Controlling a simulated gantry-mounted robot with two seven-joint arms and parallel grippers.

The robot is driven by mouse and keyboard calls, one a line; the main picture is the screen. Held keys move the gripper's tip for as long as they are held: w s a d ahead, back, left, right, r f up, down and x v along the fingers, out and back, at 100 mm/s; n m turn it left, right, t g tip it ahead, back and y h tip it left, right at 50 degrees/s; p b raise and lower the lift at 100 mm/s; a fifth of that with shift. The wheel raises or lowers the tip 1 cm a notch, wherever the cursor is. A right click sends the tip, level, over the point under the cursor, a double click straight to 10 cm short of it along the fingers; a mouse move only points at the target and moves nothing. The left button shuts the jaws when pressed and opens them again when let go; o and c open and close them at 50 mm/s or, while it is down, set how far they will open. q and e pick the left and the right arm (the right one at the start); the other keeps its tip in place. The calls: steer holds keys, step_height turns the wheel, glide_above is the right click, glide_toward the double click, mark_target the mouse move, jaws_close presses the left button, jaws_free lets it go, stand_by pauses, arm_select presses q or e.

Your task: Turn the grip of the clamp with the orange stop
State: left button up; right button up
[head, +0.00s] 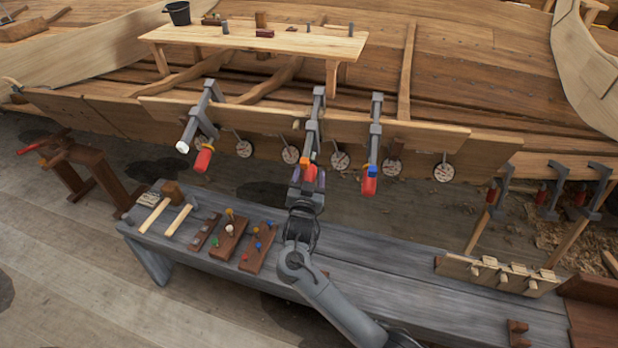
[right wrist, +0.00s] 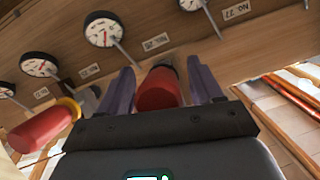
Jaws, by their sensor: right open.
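The clamp with the orange stop (head: 305,160) is the middle of the three grey clamps on the hull's plank edge. Its red grip (head: 311,173) hangs below the plank, partly hidden by my right gripper (head: 307,187). In the right wrist view the red grip (right wrist: 158,90) stands between the two open fingers of my right gripper (right wrist: 158,85), with a gap visible on both sides. The orange stop does not show clearly there. My left gripper is not in view.
A clamp with a white stop (head: 183,147) hangs to the left, one with a blue stop (head: 371,169) to the right. Round dials (head: 340,160) line the plank. Below, the grey bench (head: 390,268) carries mallets (head: 153,216) and peg blocks (head: 229,241); its middle is mostly clear.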

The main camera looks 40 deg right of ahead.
steer(key=c, duration=1)
steer(key=shift+o, duration=0.2)
